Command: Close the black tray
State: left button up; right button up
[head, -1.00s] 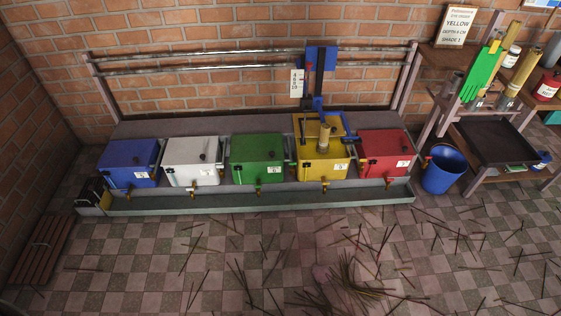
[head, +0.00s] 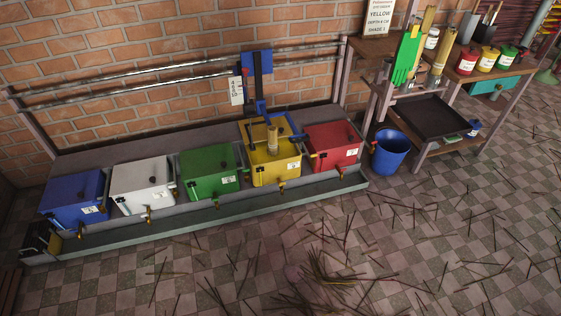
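The black tray (head: 433,117) is a shallow dark tray at the shelf unit on the right, below the shelf with the jars. It sticks out toward the front of the unit, above a lower wooden board. Its inside looks mostly empty. Neither of my grippers shows in the head view.
A blue bucket (head: 391,152) stands on the floor just left of the tray. Green gloves (head: 407,56) hang at the shelf's left side. Blue, white, green, yellow (head: 275,165) and red boxes line the bench at left. Thin sticks (head: 335,270) litter the otherwise open checkered floor.

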aim_at(430, 118)
jog(key=z, duration=1.25)
jog(key=i+j, duration=0.15)
jog(key=i, duration=0.2)
jog(key=i+j, duration=0.15)
jog(key=i, duration=0.25)
jog(key=i+j, duration=0.15)
jog(key=i, duration=0.2)
jog(key=l+z, duration=0.05)
